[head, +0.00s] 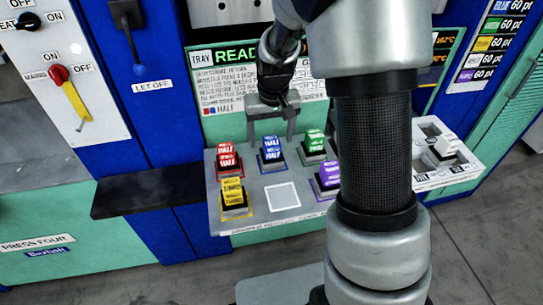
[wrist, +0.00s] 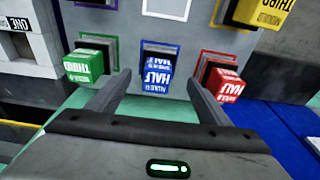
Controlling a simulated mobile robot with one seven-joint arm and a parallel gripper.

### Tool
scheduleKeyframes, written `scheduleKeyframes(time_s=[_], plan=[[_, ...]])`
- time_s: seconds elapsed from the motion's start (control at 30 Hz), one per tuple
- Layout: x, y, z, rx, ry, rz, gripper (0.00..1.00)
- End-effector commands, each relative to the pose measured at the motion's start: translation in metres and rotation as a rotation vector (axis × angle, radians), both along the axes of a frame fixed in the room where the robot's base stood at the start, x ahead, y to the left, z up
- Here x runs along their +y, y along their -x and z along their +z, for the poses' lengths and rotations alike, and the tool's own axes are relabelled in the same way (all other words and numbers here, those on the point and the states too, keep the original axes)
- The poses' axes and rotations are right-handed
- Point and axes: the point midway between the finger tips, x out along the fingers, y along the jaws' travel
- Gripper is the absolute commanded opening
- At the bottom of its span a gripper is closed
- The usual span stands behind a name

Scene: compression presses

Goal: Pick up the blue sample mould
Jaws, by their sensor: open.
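The blue sample mould (head: 271,152) sits in its blue-outlined spot on the grey tray, in the back row between the red mould (head: 229,161) and the green mould (head: 313,145). It is marked HALF. In the wrist view the blue mould (wrist: 157,70) lies ahead of and between the two fingers. My gripper (head: 271,135) is open and empty, just behind and above the blue mould in the head view. The wrist view shows its fingers (wrist: 158,82) apart, with the green mould (wrist: 84,66) left and the red mould (wrist: 224,80) right.
A yellow mould (head: 234,198) and a purple mould (head: 327,178) stand in the tray's front row, with an empty white-outlined square (head: 282,196) between them. My arm hides part of the tray's right side. A white mould (head: 441,150) sits on a separate white tray at right.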

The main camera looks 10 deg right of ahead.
Motion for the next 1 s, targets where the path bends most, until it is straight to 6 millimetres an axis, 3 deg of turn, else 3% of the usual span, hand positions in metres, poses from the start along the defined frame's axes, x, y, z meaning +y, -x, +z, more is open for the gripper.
scheduleKeyframes(time_s=[0.37, 0.67, 1.0], plan=[[-0.005, -0.011, -0.046, 0.002, 0.0, 0.0, 0.72], [-0.005, -0.012, -0.051, -0.001, 0.0, 0.0, 0.72], [-0.005, -0.012, -0.051, -0.001, 0.0, 0.001, 0.18]])
